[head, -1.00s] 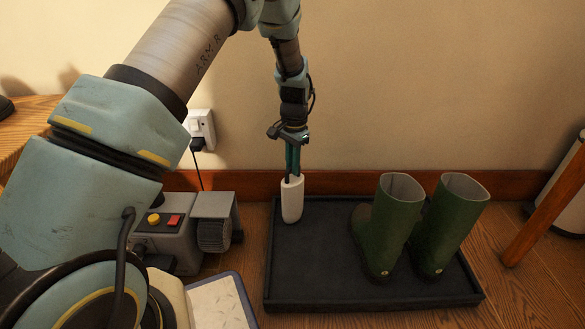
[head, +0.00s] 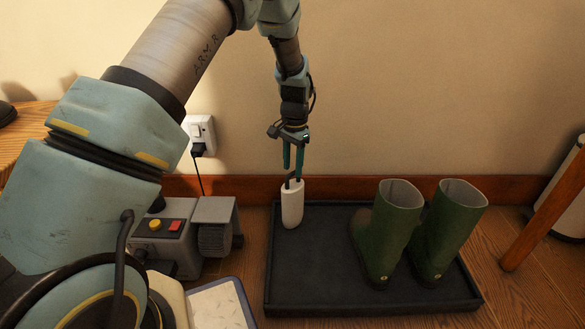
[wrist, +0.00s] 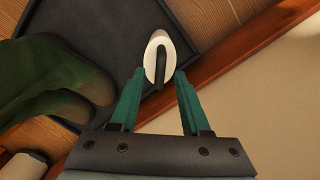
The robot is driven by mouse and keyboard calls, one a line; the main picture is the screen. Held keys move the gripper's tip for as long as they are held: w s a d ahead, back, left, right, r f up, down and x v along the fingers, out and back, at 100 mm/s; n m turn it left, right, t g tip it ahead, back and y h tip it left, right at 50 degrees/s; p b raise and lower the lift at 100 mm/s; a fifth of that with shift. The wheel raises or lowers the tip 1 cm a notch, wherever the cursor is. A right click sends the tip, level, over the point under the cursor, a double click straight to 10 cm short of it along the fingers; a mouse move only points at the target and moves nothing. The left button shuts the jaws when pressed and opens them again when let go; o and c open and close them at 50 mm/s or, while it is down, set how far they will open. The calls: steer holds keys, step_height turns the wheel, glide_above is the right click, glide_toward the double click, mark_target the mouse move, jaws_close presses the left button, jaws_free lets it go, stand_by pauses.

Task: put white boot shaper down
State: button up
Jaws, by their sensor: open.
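The white boot shaper (head: 292,204) stands upright in the back left corner of the black tray (head: 310,290). In the wrist view the white shaper (wrist: 157,45) shows from above, with a dark handle rising from it toward my gripper. My gripper (head: 294,172) is just above the shaper and open, its teal fingers apart on either side of the handle. In the wrist view the fingertips of my gripper (wrist: 160,78) are spread around the handle end, with gaps on both sides.
A pair of green boots (head: 388,235) stands on the tray's right half. A grey machine with red and yellow buttons (head: 170,235) sits left of the tray. The wall with a socket (head: 200,132) is close behind. The tray's front left is clear.

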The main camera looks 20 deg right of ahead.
step_height(320, 180, up, 10)
steer(key=p, duration=0.4)
steer(key=w+a+r+n, duration=0.1)
steer(key=a+r+n, duration=0.25)
steer(key=a, duration=0.55)
steer(key=a+r+n, duration=0.2)
steer(key=a+r, duration=0.2)
steer(key=a, duration=0.5)
steer(key=s+a+r+n+t, duration=0.1)
steer(key=s+a+n, duration=0.2)
steer(key=s+a, duration=0.3)
steer(key=s+a+r+n, duration=0.2)
steer(key=s+a+n, duration=0.2)
steer(key=a, duration=0.8)
steer(key=shift+s+a+t+h, duration=0.3)
steer(key=shift+s+t+h, duration=0.1)
steer(key=shift+s, duration=0.65)
